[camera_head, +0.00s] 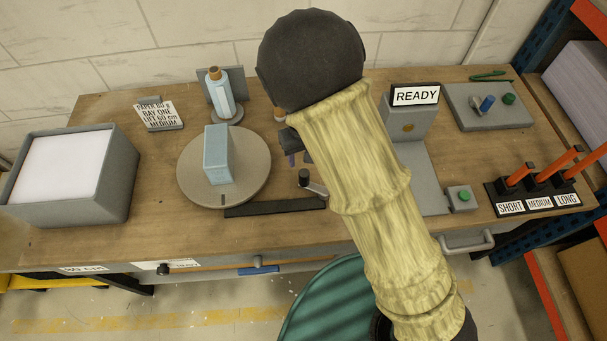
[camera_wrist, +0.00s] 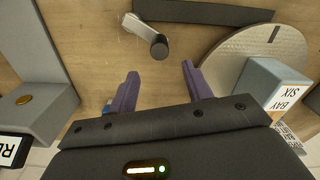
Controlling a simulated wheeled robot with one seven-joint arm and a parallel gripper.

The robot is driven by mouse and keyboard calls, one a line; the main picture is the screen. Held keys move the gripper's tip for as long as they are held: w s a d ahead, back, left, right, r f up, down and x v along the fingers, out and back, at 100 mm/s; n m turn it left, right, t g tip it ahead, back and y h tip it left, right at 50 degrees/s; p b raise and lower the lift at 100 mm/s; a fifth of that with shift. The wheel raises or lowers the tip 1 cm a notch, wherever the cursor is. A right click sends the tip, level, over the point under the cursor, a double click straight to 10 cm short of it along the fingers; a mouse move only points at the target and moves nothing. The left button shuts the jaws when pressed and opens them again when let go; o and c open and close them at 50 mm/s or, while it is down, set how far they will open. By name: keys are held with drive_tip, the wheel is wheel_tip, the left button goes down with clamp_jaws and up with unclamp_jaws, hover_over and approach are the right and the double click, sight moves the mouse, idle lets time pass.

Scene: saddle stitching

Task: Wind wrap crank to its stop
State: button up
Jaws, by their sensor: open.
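The wrap crank (camera_head: 315,188) is a short grey arm with a black knob (camera_head: 304,177) standing up, just right of the turntable in the head view. The crank arm also shows in the wrist view (camera_wrist: 138,26), with its knob at the near end. My gripper (camera_wrist: 161,84) is open and empty, its purple fingers apart and the knob seen beyond them, roughly midway between. In the head view my gripper (camera_head: 293,158) is mostly hidden behind my arm. The round turntable (camera_head: 256,185) carries an upright pale blue box (camera_head: 217,158).
A dark flat bar (camera_head: 270,208) lies along the turntable's front. A bottle (camera_head: 215,92) stands behind it. A READY sign on a grey machine (camera_head: 403,122) and a green button box (camera_head: 462,198) are on the right. A paper tray (camera_head: 122,190) is at left.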

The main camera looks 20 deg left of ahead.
sight(304, 172)
wheel_tip(304, 172, down, 11)
drive_tip(key=shift+f+p, duration=0.1)
drive_tip(key=shift+p, duration=0.35)
clamp_jaws()
